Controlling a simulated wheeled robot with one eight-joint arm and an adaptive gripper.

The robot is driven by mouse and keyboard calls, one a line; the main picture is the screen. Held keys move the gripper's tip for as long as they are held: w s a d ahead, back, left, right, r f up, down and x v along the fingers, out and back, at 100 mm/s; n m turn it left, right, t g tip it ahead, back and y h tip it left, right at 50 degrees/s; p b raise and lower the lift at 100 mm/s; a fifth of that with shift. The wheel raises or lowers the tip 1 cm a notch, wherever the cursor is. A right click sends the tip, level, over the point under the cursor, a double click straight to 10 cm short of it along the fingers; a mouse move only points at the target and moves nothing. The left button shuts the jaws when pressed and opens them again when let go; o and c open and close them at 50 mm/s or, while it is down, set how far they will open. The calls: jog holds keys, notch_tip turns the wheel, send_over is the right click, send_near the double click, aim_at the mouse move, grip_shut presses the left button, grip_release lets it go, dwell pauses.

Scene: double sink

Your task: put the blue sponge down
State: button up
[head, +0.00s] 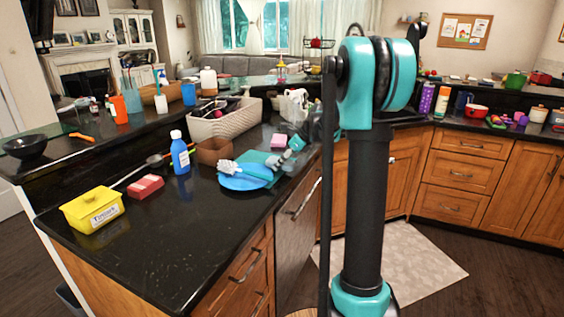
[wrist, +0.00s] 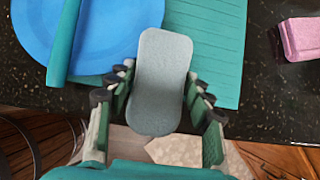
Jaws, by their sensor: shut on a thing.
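The blue sponge (wrist: 162,60) looks pale grey-blue with rounded ends in the wrist view. My gripper (wrist: 160,90) is shut on it, with fingers on both long sides. Its far end overlaps the teal ribbed mat (wrist: 222,60) in the picture, and its near end reaches past the counter edge. I cannot tell whether it touches the mat. In the head view my gripper (head: 294,148) is over the counter's right edge, beside the mat, partly hidden by my arm.
A blue plate (wrist: 110,30) with a brush (wrist: 65,40) lies left of the sponge. A pink block (wrist: 300,38) lies to the right. A blue bottle (head: 180,153), a red-pink block (head: 146,186) and a yellow box (head: 92,209) stand farther left. The counter's front (head: 150,250) is clear.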

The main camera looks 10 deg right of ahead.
jog(key=o, duration=0.9)
jog(key=shift+o, duration=0.2)
